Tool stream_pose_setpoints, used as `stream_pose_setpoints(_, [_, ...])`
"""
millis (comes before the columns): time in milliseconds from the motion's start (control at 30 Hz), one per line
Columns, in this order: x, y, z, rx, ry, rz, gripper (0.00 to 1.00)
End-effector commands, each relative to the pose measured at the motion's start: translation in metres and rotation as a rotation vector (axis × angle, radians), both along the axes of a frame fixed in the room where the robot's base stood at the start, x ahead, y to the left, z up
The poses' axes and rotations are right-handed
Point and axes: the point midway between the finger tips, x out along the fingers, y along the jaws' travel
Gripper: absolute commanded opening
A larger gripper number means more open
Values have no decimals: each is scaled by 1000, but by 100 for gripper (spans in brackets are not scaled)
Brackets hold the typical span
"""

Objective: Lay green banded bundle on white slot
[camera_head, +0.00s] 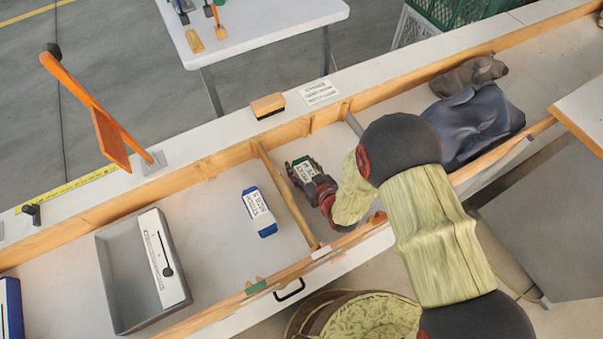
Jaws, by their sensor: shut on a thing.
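The green banded bundle (308,166), with a white printed label, is between the fingers of my gripper (303,177). My gripper is shut on it, and its fingers and wrist hide part of the bundle. The bundle is over the compartment just right of a wooden divider (284,192), low at its floor; I cannot tell whether it touches. A white tag (321,252) sits on the front rail near that divider's front end. A green tag (256,287) is farther left on the same rail. Which area is the white slot is not certain from this view.
A blue banded bundle (258,211) lies left of the divider. A grey tray (118,285) holds a white card-like piece. An orange lever (96,105) stands at the back rail, with a wooden block (267,104) to its right. Dark sacks (475,120) lie at the right.

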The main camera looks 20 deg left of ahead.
Motion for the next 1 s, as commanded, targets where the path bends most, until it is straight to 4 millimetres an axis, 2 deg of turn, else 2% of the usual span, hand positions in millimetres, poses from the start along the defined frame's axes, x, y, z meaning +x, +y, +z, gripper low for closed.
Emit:
stream_pose_setpoints(300, [0,0,-37,0,0,0,13])
stream_pose_setpoints(667, [0,0,-39,0,0,0,13])
stream_pose_setpoints(700, [0,0,-39,-1,1,0,50])
stream_pose_setpoints(1000, [0,0,-39,-1,1,0,66])
